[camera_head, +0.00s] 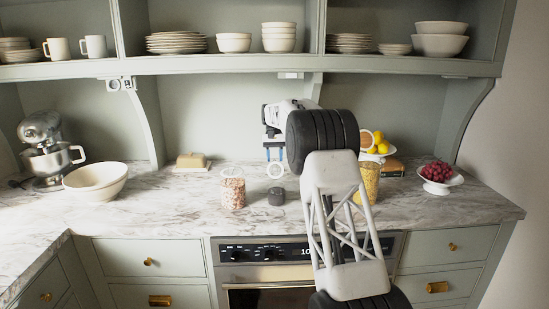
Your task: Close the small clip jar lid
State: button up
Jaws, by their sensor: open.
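A small dark clip jar (276,197) stands on the marble counter, below my gripper in the picture. A round pale-rimmed lid (276,171) stands upright above and behind its mouth, so it looks open. My gripper (274,156) is open, its two blue-tipped fingers pointing down behind and above the lid in the picture. I cannot tell whether they touch the lid. A taller clip jar with pinkish contents (232,191) stands to the left, its round lid also raised. A large jar with yellow contents (369,183) stands to the right, partly hidden by my arm.
A butter dish (192,161), a cream bowl (96,182) and a stand mixer (45,150) stand to the left. A plate of lemons (379,147) and a footed bowl of red grapes (438,176) stand to the right. Shelves overhang the counter. The front counter strip is clear.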

grip_shut()
